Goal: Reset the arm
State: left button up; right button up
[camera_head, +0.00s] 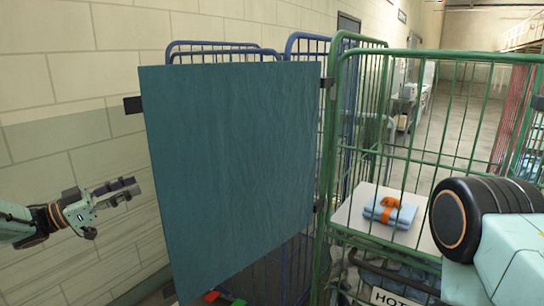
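My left arm comes in from the left edge, and its gripper (132,188) hangs in the air in front of the brick wall, left of a large teal panel. The two dark fingers point right and lie close together in this view. I cannot tell whether they are open or shut, and I see nothing held in them. My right arm shows as a large dark joint and pale green link at the lower right. My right gripper is out of view.
The teal panel (235,165) stands upright before blue wire cages (305,45). A green wire cage (330,150) holds a pale shelf (352,212) with a folded light-blue bag (404,217) and orange strap on it. A brick wall (60,90) runs along the left.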

pick_arm(q)
jog(key=d+f+n+t+y+b, duration=0.2)
jog(key=f+n+y, duration=0.25)
jog(key=f, duration=0.45)
jog(key=d+f+n+t+y+b, duration=0.2)
jog(key=f+n+y, duration=0.25)
jog(key=f, duration=0.55)
jog(key=s+d+f+n+g+y+b, duration=0.2)
jog(key=s+f, duration=0.3)
jog(key=f, duration=0.4)
jog(key=s+d+f+n+g+y+b, duration=0.1)
jog(key=s+d+f+g+y, duration=0.15)
jog(key=s+f, duration=0.45)
jog(key=s+d+f+g+b, duration=0.1)
jog(key=s+f+g+b, duration=0.2)
jog(key=s, duration=0.9)
jog(key=s+d+f+g+y+b, duration=0.1)
jog(key=s+f+g+b, duration=0.3)
jog(key=s+f, duration=0.6)
jog(key=s+d+f+n+g+y+b, duration=0.1)
jog(key=s+f+g+b, duration=0.3)
jog(key=s, duration=1)
notch_tip(320, 180, down, 3)
jog(key=shift+s+d+r+b, duration=0.1)
jog(key=shift+s+d+b, duration=0.1)
jog(key=shift+d+b, duration=0.55)
jog(key=shift+g+y, duration=0.25)
